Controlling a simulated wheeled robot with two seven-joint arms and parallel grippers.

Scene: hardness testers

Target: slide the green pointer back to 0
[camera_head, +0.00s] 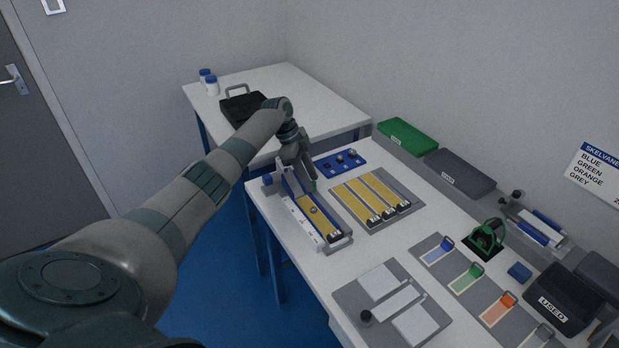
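A long tester (340,240) with a white scale strip, blue edges and a yellow strip lies on the white table near its left edge. A round grey knob or disc sits partway along the yellow strip. My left gripper (309,184) points down at the far end of this tester. A small bit of green shows right by the fingertips; it may be the green pointer, but the fingers mostly hide it. I cannot tell whether the fingers are open or shut, or whether they touch it. My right gripper is out of view.
A grey mat (419,191) with several yellow strips lies right of the tester, with a blue tray (339,162) behind it. Green (407,137) and grey (460,171) boxes line the wall. Coloured tags, a green-handled tool (487,236) and a black "USED" bin (562,297) stand at right.

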